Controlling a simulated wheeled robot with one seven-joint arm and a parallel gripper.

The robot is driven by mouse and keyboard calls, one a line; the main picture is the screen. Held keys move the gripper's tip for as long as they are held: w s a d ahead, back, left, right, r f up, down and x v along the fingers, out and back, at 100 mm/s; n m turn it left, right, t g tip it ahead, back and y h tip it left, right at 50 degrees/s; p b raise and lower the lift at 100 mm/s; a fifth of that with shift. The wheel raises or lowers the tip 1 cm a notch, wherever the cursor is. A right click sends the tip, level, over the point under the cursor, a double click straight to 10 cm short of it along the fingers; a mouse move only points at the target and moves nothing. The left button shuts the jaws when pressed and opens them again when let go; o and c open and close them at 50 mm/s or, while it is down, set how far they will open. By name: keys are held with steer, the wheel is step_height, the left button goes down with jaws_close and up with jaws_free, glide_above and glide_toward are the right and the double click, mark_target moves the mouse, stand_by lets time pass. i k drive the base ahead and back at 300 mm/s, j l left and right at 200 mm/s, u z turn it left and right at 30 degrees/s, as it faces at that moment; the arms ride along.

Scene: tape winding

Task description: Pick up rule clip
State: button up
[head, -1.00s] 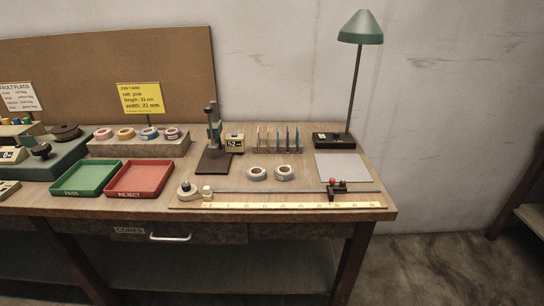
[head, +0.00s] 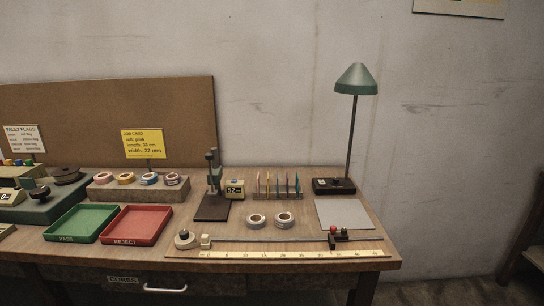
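A long rule (head: 280,254) with pale graduations lies along the front edge of the workbench. A thin dark rail runs just behind it. Near the rail's right part sits a small dark clip-like piece (head: 340,240) with a red knob on top, which looks like the rule clip. At the rail's left end are a round white piece with a dark knob (head: 185,239) and a small cream block (head: 206,241). My gripper is not in view.
Two tape rolls (head: 284,220) lie behind the rail. A grey pad (head: 343,213) and a green lamp (head: 356,79) stand at the right. Green (head: 81,222) and red (head: 136,224) trays, a dark stand (head: 212,207) and a pen rack (head: 278,191) are further left or behind.

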mark_target(206, 244)
steer(key=i+j, duration=0.1)
steer(key=j, duration=0.4)
steer(key=i+j, duration=0.1)
steer(key=j, duration=0.4)
steer(key=i+j, duration=0.1)
steer(key=j, duration=0.4)
steer(key=i+j, duration=0.1)
steer(key=j, duration=0.4)
